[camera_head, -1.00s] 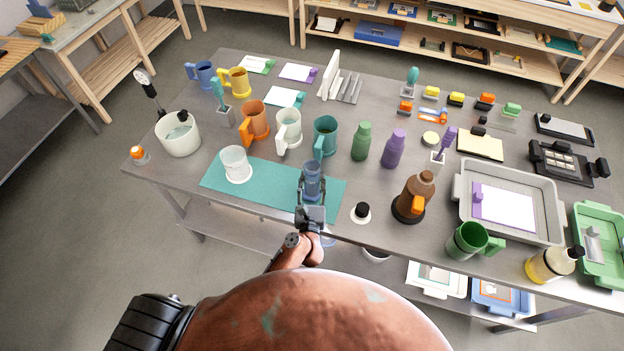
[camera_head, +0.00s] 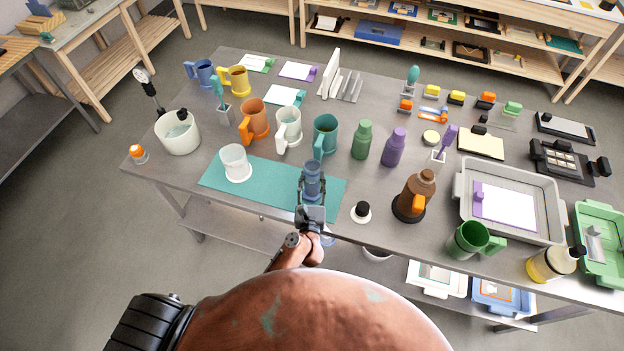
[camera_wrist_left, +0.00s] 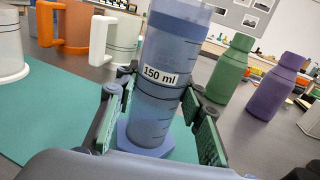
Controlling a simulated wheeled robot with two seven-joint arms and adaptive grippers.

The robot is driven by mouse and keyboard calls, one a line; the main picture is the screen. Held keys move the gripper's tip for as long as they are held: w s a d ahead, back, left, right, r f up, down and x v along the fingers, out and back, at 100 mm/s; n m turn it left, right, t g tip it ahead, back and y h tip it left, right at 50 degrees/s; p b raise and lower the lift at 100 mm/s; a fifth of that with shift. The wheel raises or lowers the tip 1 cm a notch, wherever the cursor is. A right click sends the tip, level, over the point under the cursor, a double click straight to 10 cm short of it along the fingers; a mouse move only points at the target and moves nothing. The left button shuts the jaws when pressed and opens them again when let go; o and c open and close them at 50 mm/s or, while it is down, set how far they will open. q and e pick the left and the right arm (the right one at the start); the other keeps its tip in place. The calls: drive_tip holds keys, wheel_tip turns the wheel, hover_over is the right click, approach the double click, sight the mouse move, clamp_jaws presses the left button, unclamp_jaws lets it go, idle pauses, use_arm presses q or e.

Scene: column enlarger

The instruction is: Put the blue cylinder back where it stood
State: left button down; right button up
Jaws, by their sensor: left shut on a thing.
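The blue cylinder (camera_head: 313,178) is upright over the right part of the teal mat (camera_head: 262,190), near the table's front edge. In the left wrist view the blue cylinder (camera_wrist_left: 160,85) bears a "150 ml" label, and its wide foot appears low over the mat (camera_wrist_left: 30,120). I cannot tell whether the foot touches the mat. My left gripper (camera_head: 312,190) is shut around the cylinder; its green-padded fingers (camera_wrist_left: 160,105) flank the body in the wrist view. My right gripper is in neither view.
A clear beaker (camera_head: 236,163) stands on the mat's left part. Behind are an orange mug (camera_head: 254,119), a teal mug (camera_head: 325,135), a green bottle (camera_head: 362,140) and a purple bottle (camera_head: 394,148). A black-capped white piece (camera_head: 361,212) and a brown jug (camera_head: 415,192) stand to the right.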

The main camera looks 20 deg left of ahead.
use_arm(q)
drive_tip(key=shift+f, duration=0.3)
idle(0.5)
drive_tip(key=c, duration=1.6)
unclamp_jaws()
drive_tip(key=o, duration=0.4)
drive_tip(key=shift+v, duration=1.3)
drive_tip(key=shift+b+v, duration=0.4)
drive_tip(key=shift+v, duration=2.3)
